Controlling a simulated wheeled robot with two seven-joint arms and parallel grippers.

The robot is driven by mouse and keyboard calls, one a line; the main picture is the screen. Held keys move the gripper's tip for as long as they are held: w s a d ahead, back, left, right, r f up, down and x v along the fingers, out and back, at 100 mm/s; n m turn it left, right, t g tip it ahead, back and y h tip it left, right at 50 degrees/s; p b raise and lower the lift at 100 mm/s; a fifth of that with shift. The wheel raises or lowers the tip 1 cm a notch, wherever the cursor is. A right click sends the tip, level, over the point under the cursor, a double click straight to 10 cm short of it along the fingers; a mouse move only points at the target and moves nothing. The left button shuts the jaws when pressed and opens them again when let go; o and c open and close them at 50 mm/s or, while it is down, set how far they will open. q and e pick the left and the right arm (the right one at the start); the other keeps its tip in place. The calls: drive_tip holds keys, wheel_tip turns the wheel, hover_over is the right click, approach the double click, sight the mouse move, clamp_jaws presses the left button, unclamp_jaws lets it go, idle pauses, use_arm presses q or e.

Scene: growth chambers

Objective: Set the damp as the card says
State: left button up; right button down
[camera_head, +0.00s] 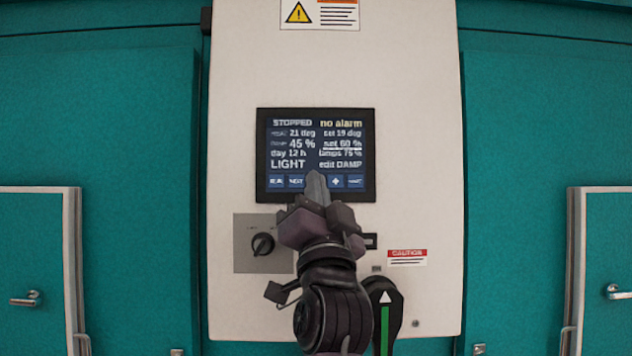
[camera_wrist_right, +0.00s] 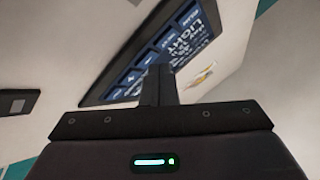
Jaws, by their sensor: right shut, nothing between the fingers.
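The control screen (camera_head: 316,150) is on the white panel in the head view. It reads STOPPED, no alarm, 21 deg with set 19 deg, 45 % with set 60 %, day 12 h, lamps 75 %, LIGHT, edit DAMP. The "set 60 %" entry is underlined. A row of buttons runs along its bottom, with a plus button (camera_head: 336,181) right of my fingertips. My right gripper (camera_head: 317,185) is shut and empty, its tips over the button row and hiding one button. The screen also shows tilted in the right wrist view (camera_wrist_right: 165,50). I see no card with a setting. My left gripper is out of view.
A black rotary knob (camera_head: 263,244) on a grey plate is left of my right arm. A caution label (camera_head: 407,257) and a dark lever with a green stripe (camera_head: 384,315) are to the right. Teal chamber doors with handles flank the panel.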

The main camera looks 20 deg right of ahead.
drive_tip(key=shift+w+d, duration=0.1)
drive_tip(key=shift+w, duration=0.2)
drive_tip(key=shift+s, duration=0.15)
idle(0.5)
drive_tip(key=shift+s+a, duration=0.2)
drive_tip(key=shift+s, duration=0.35)
drive_tip(key=shift+s+a+b, duration=0.2)
drive_tip(key=shift+s+a, duration=0.05)
drive_tip(key=shift+s, duration=0.55)
drive_tip(key=shift+s+a+b, duration=0.15)
drive_tip(key=shift+s+a, duration=0.05)
drive_tip(key=shift+s, duration=0.6)
drive_tip(key=shift+s+a+b, duration=0.2)
drive_tip(key=shift+s+a, duration=0.05)
drive_tip(key=shift+s, duration=0.55)
